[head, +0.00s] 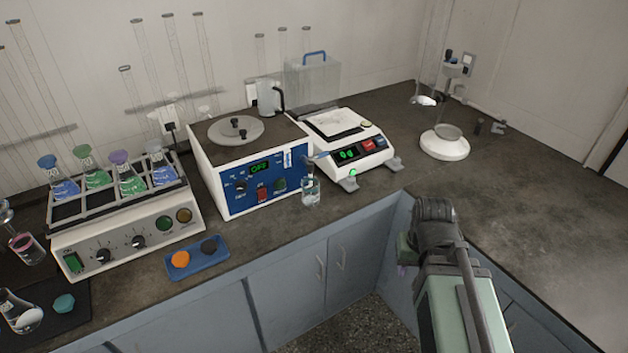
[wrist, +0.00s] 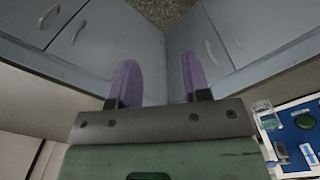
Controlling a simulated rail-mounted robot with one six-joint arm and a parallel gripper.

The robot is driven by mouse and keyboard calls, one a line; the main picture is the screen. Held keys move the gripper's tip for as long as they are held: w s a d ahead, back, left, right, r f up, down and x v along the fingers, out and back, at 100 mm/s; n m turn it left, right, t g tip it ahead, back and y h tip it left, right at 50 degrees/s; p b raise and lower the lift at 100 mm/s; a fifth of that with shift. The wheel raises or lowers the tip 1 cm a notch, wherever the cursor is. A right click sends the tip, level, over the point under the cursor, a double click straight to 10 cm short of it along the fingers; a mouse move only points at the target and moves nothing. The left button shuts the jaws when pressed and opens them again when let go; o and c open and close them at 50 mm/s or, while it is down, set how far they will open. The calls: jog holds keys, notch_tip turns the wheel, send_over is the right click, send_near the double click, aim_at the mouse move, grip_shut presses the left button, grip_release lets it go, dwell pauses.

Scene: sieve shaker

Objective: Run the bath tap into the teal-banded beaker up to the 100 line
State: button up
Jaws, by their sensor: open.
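The water bath (head: 215,165) is a white box with a blue front panel, a green display reading OFF and a round lid on top. Its small tap (head: 316,156) sticks out at the upper right of the panel. A small clear beaker (head: 311,192) stands upright on the bench under the tap; it also shows in the wrist view (wrist: 266,116). Its band and water level are too small to tell. My gripper (wrist: 160,82) is open and empty, purple fingers apart, over the floor and cabinet fronts.
A balance (head: 345,147) stands right of the bath. A shaker with coloured flasks (head: 125,220) stands left. A blue tray (head: 197,258) with orange and dark stoppers lies near the front edge. A white round-based stand (head: 445,148) is at the back right. The right bench is mostly clear.

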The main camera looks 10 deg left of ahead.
notch_tip(320, 180, up, 17)
jog(key=m+t+y+p, duration=0.15)
jog(key=m+p, duration=0.55)
jog(key=p, duration=1)
send_over(323, 153)
jog(key=s+d, duration=0.1)
jog(key=s, duration=0.1)
jog(key=f+m+b, duration=0.1)
jog(key=f+b, duration=0.2)
jog(key=w+f+m+b, duration=0.1)
jog(key=f+b, duration=0.3)
jog(key=w+a+f+m+b, duration=0.1)
jog(key=f+b, duration=0.3)
jog(key=shift+d+r, duration=0.1)
jog(key=shift+r, duration=0.05)
jog(key=shift+r, duration=0.1)
